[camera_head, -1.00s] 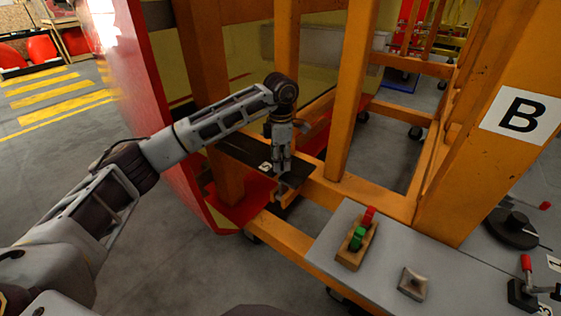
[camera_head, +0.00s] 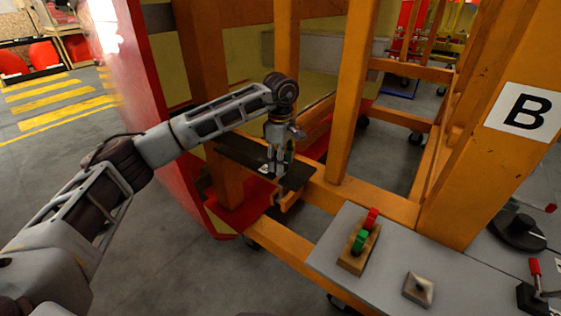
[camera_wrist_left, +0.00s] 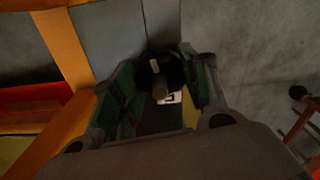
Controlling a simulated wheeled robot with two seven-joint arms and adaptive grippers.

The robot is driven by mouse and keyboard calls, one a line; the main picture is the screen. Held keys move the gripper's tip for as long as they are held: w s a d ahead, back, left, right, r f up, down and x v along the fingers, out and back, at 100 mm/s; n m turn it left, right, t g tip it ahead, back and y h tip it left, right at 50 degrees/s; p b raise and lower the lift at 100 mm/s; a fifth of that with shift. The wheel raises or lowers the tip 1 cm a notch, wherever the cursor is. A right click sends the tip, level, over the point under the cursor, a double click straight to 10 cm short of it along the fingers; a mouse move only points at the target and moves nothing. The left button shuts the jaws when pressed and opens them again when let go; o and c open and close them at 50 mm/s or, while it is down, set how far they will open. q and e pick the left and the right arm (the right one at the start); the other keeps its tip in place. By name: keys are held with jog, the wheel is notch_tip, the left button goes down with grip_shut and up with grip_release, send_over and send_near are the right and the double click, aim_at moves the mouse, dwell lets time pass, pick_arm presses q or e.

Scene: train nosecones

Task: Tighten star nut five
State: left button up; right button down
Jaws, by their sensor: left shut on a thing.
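In the left wrist view, the black star nut (camera_wrist_left: 160,72) with a pale stud in its middle sits between the fingers of my left gripper (camera_wrist_left: 158,88). The fingers are shut on it. A white label reading 5 (camera_wrist_left: 171,97) lies just beside the nut on a dark plate. In the head view my left gripper (camera_head: 277,168) points down over the black plate (camera_head: 240,150) on the orange frame. The nut is hidden by the fingers there. My right gripper is not in view.
The orange frame (camera_head: 352,90) rises around the plate, with an upright close to my left wrist. A red panel (camera_head: 150,110) stands to the left.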

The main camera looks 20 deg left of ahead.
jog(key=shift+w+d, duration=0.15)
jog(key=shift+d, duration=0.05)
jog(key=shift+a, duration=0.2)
pick_arm(q)
jog(key=o, duration=0.8)
jog(key=shift+c, duration=0.2)
jog(key=shift+o, duration=1.2)
jog(key=shift+r, duration=6.05)
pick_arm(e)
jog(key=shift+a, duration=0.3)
pick_arm(q)
jog(key=shift+f, duration=0.1)
